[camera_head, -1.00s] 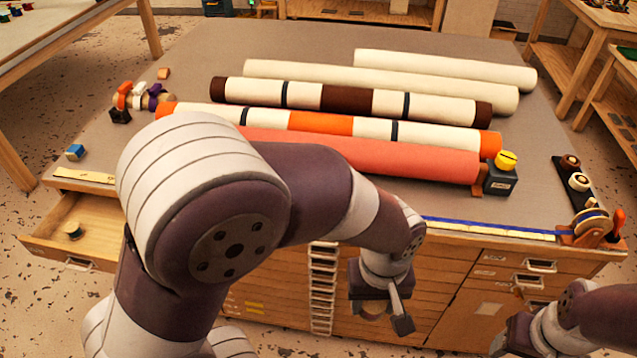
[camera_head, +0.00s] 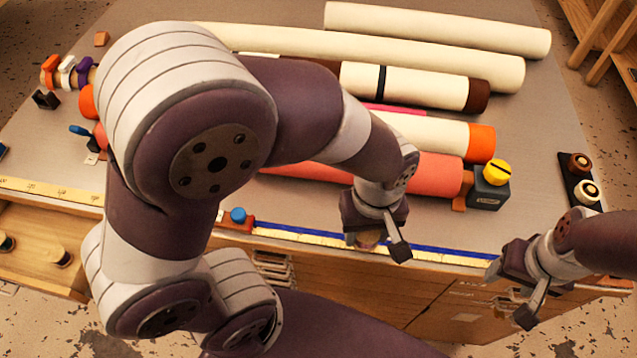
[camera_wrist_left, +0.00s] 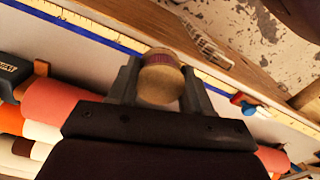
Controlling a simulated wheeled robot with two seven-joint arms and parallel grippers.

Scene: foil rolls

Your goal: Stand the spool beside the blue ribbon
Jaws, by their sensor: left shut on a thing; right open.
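A tan spool with a purple band (camera_wrist_left: 160,84) is between the fingers of my left gripper (camera_wrist_left: 160,70), which is shut on it. In the head view, the left gripper (camera_head: 375,238) is by the table's front edge, and the spool (camera_head: 368,239) shows only partly below it. A long blue strip (camera_head: 440,252), which looks like the blue ribbon, runs along the front edge beside a yellow measuring tape. The strip also shows in the left wrist view (camera_wrist_left: 92,33), close to the spool. I cannot tell whether the spool touches the table. My right gripper (camera_head: 510,298) is open and empty at the right.
Long rolls (camera_head: 435,175) lie across the table (camera_head: 560,115) behind the left gripper. A dark block with a yellow knob (camera_head: 490,185) stands at their right end. A blue-knobbed piece (camera_head: 238,216) sits at the front edge. An open drawer (camera_head: 30,225) at left holds spools.

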